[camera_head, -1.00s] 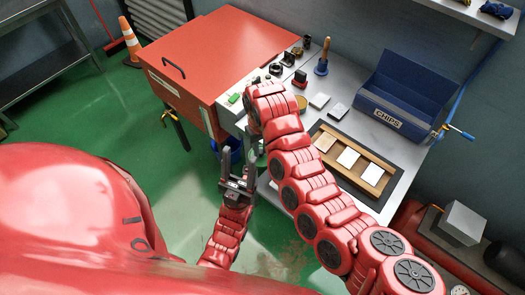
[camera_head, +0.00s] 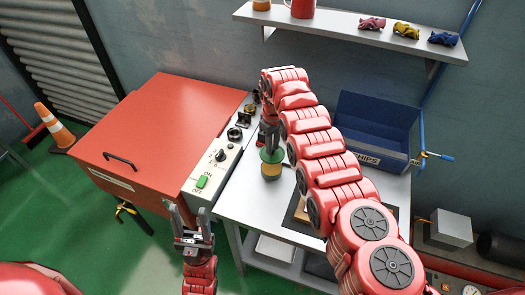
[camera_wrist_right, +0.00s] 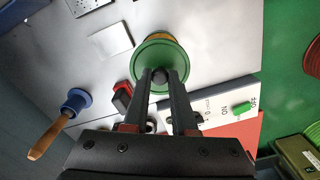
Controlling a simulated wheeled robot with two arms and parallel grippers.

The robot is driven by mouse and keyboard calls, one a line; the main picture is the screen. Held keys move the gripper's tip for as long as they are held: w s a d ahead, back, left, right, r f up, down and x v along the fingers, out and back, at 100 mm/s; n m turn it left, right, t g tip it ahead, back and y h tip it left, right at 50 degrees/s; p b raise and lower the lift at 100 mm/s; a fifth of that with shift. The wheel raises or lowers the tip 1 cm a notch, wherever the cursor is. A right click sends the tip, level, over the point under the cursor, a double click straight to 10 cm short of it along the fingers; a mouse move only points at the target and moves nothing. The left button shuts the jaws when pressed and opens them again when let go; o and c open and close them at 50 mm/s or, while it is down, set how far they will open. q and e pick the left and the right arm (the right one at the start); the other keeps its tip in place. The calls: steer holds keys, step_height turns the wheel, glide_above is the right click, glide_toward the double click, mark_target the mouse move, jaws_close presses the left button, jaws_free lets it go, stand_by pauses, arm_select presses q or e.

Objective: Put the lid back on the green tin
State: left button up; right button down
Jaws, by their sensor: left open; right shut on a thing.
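The green tin (camera_head: 271,172) stands on the grey cart top, its yellowish upper part showing under the lid. The round green lid (camera_wrist_right: 150,54) is over the tin; it also shows in the head view (camera_head: 271,155). My right gripper (camera_wrist_right: 160,76) is shut on the lid's dark knob. In the right wrist view a yellow strip of the tin (camera_wrist_right: 158,36) shows past the lid's edge. I cannot tell whether lid and tin touch. My left gripper (camera_head: 192,235) is open and empty, low in front of the red cabinet, away from the tin.
A red cabinet (camera_head: 165,130) and a switch panel (camera_head: 215,160) stand left of the tin. A blue chips bin (camera_head: 375,130) is at the back right. A blue brush with a wooden handle (camera_wrist_right: 75,103) and a red-black object (camera_wrist_right: 122,97) stand near the lid.

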steer(key=shift+f, duration=0.45)
step_height(320, 180, down, 6)
steer(key=b, duration=0.5)
steer(key=shift+r, duration=0.15)
steer(key=shift+r, duration=0.1)
stand_by(0.3)
steer(key=shift+f+b, duration=0.2)
steer(key=shift+b, duration=0.35)
stand_by(1.2)
stand_by(0.4)
steer(key=shift+c, duration=0.8)
jaws_free()
